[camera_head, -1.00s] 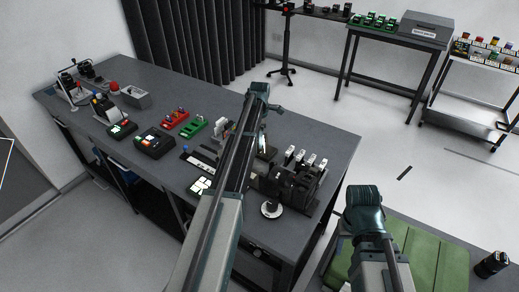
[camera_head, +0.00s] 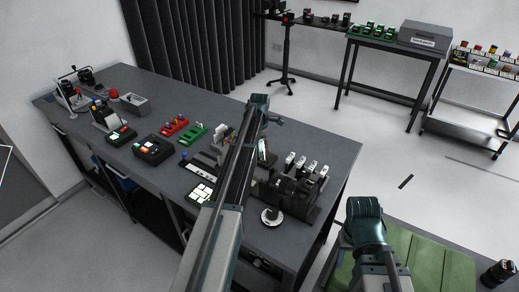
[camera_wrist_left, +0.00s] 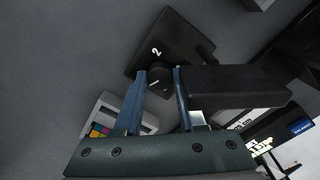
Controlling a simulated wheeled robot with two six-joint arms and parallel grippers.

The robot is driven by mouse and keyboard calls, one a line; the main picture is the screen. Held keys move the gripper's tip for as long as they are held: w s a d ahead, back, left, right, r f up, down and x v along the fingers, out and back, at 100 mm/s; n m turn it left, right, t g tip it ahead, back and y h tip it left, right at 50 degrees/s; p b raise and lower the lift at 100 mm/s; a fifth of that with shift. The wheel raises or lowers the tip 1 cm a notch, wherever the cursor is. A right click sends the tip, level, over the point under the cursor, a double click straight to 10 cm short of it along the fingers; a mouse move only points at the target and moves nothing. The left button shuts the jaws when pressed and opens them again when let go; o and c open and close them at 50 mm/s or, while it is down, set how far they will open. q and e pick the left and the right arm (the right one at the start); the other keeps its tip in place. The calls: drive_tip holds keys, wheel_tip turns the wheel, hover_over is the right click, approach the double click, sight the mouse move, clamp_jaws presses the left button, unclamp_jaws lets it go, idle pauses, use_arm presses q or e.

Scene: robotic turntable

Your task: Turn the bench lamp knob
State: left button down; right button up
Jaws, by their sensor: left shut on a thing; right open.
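In the left wrist view, a round black knob (camera_wrist_left: 158,80) sits on a dark block (camera_wrist_left: 178,38) marked with a white "2". My left gripper (camera_wrist_left: 158,82) has its two blue fingers on either side of the knob and is shut on it. In the head view, my left gripper (camera_head: 262,112) is over the middle of the bench, and its arm hides the knob and part of what is around it. My right gripper (camera_head: 364,208) is open, over the green mat at the lower right, away from the knob.
The dark bench (camera_head: 325,150) holds a pad with bright white tiles (camera_head: 201,192), a black rack (camera_head: 290,190), a round base (camera_head: 271,217), red (camera_head: 174,127) and green (camera_head: 193,134) trays. A black bar lies close beside the left fingers in the wrist view.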

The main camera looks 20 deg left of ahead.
use_arm(q)
drive_tip(key=shift+m, duration=2.3)
drive_tip(key=c, duration=0.5)
unclamp_jaws()
wheel_tip(320, 180, up, 14)
drive_tip(key=p, duration=1.3)
drive_tip(key=shift+p, duration=0.4)
drive_tip(key=shift+s+f, duration=0.1)
drive_tip(key=shift+f, duration=0.05)
